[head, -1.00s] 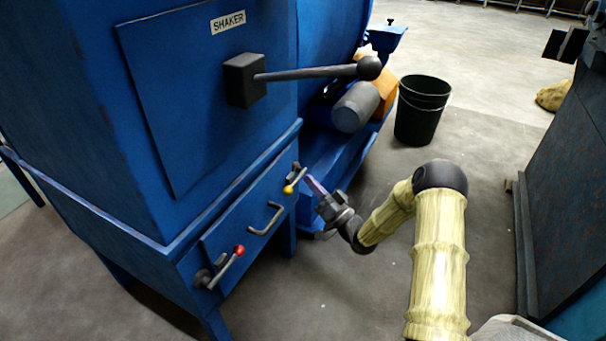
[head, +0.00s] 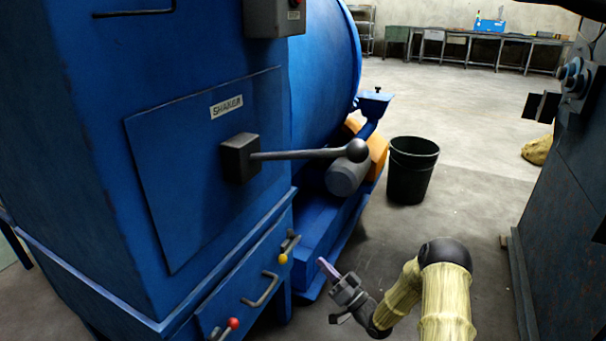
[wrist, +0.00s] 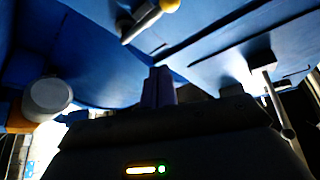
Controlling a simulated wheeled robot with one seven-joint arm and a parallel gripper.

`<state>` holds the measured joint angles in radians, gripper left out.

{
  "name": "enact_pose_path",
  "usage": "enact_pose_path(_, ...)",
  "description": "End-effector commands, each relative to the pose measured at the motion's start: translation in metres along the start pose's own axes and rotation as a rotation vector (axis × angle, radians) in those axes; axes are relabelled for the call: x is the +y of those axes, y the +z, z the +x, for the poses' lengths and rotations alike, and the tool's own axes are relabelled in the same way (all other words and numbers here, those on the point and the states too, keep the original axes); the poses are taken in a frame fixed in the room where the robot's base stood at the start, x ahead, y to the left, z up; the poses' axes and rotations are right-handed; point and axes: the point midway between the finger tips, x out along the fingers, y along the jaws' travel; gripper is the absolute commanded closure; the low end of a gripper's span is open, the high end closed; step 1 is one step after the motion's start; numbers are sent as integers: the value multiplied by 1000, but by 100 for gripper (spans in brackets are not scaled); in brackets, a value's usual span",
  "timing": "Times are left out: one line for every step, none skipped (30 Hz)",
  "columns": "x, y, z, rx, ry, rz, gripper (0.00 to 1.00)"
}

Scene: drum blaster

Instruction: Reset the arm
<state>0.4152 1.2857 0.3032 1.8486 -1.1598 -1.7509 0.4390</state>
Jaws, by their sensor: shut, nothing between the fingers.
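My gripper (head: 328,268) is in the lower middle of the head view, to the right of the blue machine (head: 290,320) and apart from it. Its fingers are together with nothing between them. My arm is bent, with a dark elbow and pale yellow covering. In the wrist view the closed fingers (wrist: 158,86) point up toward the blue underside of the machine. The yellow-knobbed handle (head: 283,258) is left of my gripper and also shows at the top of the wrist view (wrist: 168,5).
The black shaker lever (head: 310,154) sticks out above the drawer handle (head: 262,290) and the red-knobbed lever (head: 232,323). A black bin (head: 411,170) stands behind. A dark machine (head: 560,215) is at the right. Floor between is clear.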

Motion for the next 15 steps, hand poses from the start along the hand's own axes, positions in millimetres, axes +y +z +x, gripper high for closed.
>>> enact_pose_path(-2, -4, 6, -19, 10, -13, 100)
enact_pose_path(-2, -5, 9, -36, 21, -24, 100)
enact_pose_path(-3, -7, 14, -67, 41, -40, 100)
enact_pose_path(-4, -8, 19, -94, 60, -55, 100)
enact_pose_path(-5, -11, 24, -126, 81, -73, 100)
enact_pose_path(-5, -14, 31, -173, 116, -99, 100)
enact_pose_path(-6, -16, 36, -211, 144, -121, 100)
enact_pose_path(-6, -18, 40, -253, 176, -141, 100)
enact_pose_path(-7, -23, 44, -306, 218, -172, 100)
enact_pose_path(-8, -26, 47, -345, 250, -192, 100)
enact_pose_path(-8, -29, 49, -385, 283, -212, 100)
enact_pose_path(-10, -34, 50, -435, 327, -239, 100)
enact_pose_path(-11, -38, 50, -473, 360, -256, 100)
enact_pose_path(-13, -42, 51, -510, 393, -273, 100)
enact_pose_path(-16, -49, 50, -558, 438, -294, 100)
